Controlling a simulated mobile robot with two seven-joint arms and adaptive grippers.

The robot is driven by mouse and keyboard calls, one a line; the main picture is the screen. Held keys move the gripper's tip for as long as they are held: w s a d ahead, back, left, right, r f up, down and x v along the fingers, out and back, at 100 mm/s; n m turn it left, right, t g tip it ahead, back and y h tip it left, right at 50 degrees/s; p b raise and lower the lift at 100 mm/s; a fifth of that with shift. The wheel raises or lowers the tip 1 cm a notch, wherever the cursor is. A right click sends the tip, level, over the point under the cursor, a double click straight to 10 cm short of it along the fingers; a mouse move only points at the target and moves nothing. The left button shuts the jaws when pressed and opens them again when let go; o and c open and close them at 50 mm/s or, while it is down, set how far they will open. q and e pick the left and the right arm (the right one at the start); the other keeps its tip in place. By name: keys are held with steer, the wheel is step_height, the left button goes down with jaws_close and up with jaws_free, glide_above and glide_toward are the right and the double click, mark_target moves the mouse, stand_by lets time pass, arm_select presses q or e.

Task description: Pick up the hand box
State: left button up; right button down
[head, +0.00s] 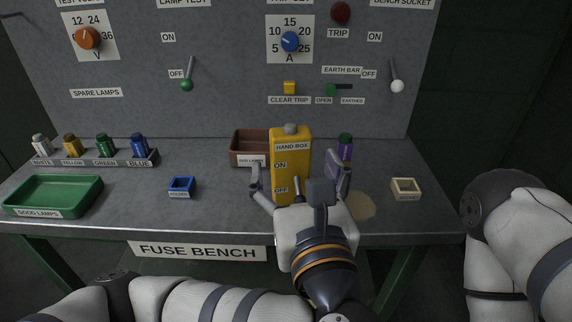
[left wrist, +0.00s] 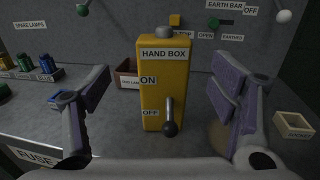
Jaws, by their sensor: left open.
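The hand box (head: 291,152) is an upright yellow box on the bench, with a grey knob on top and labels HAND BOX, ON and OFF. In the left wrist view the hand box (left wrist: 163,75) stands in the middle, with a dark ball-ended lever (left wrist: 169,122) near the OFF label. My left gripper (head: 297,178) is open in front of the box. In the left wrist view its fingers (left wrist: 158,105) are spread to either side of the box, with gaps between them and the box. The gripper hides the box's lower front in the head view.
A blue holder (head: 182,187), a cream socket (head: 405,187) and a green good lamps tray (head: 55,195) lie on the bench (head: 222,207). A switch panel rises behind.

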mark_target(293, 146)
arm_select(q)
steer(key=w, duration=0.5)
steer(key=w+a, duration=0.1)
steer(key=w, duration=0.2)
steer(key=shift+r, duration=0.1)
steer(key=shift+s, duration=0.1)
steer(key=c, duration=1.5)
jaws_close()
steer(key=shift+d, duration=0.1)
steer(key=shift+r, duration=0.15)
